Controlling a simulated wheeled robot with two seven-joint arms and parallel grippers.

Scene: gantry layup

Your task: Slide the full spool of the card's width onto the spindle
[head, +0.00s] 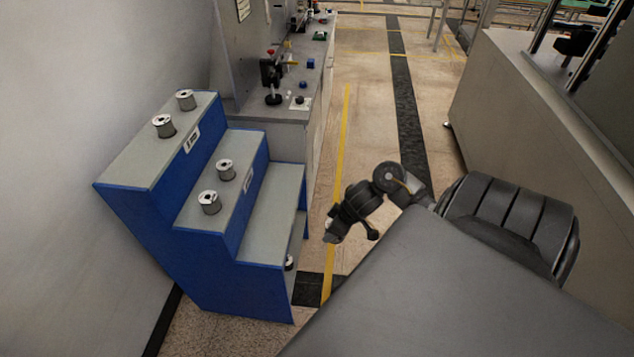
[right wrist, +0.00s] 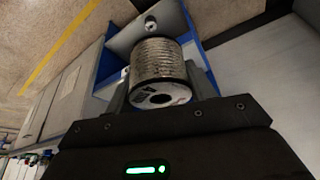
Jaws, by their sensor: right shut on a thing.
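My right gripper (right wrist: 160,92) is shut on a spool (right wrist: 157,70) wound with silvery-grey material. The spool's pale end flange with a dark centre faces the wrist camera, and one finger lies on each side of it. I cannot identify the spindle or read a width. My left gripper is out of view.
The blue rack (head: 232,244) carries small white labels (head: 191,139). Behind stands a grey bench (head: 302,108) with a black stand (head: 272,80). A white sheet (head: 243,10) hangs above. The aisle floor (head: 370,130) is clear.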

